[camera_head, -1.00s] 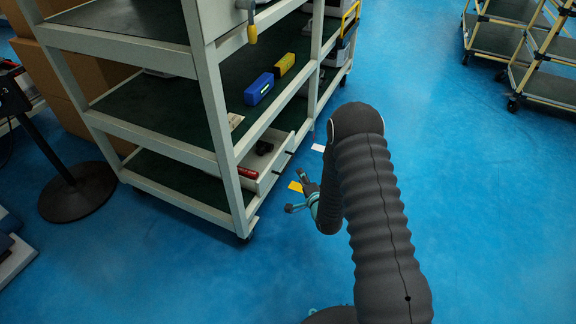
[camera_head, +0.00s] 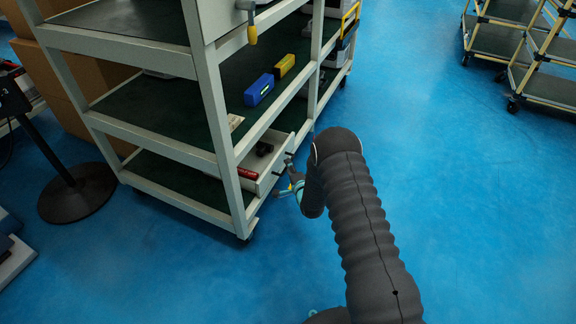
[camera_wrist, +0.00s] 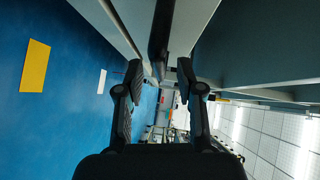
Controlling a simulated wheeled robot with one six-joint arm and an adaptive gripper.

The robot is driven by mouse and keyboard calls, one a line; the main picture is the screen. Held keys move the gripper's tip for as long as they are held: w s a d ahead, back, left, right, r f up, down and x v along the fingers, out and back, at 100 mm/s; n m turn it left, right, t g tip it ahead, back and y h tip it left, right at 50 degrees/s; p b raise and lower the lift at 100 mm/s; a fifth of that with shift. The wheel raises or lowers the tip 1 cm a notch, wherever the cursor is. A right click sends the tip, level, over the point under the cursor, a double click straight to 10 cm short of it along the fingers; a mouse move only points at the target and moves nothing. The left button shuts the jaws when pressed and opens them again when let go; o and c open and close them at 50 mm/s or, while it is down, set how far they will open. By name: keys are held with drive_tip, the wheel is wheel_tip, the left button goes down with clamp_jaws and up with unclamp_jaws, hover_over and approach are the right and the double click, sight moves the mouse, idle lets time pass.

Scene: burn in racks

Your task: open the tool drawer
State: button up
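The tool drawer (camera_head: 268,181) is a pale box low in the grey rack. Its inside shows from above, with a red tool (camera_head: 247,173) and a dark item (camera_head: 264,148) in it. It juts out a little past the rack's post. My gripper (camera_head: 287,186) is just outside the drawer front, partly hidden by my arm. In the wrist view my gripper (camera_wrist: 159,72) is open, its two fingers apart. A dark bar, seemingly the drawer handle (camera_wrist: 160,38), lies ahead between the fingertips. I cannot tell whether they touch it.
A blue case (camera_head: 259,90) and a yellow case (camera_head: 285,66) are on the shelf above. A yellow floor marking (camera_wrist: 34,66) and a white one (camera_wrist: 102,82) show in the wrist view. Blue floor to the right is open, up to yellow-framed carts (camera_head: 545,75).

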drive_tip(key=shift+x, duration=1.1)
clamp_jaws()
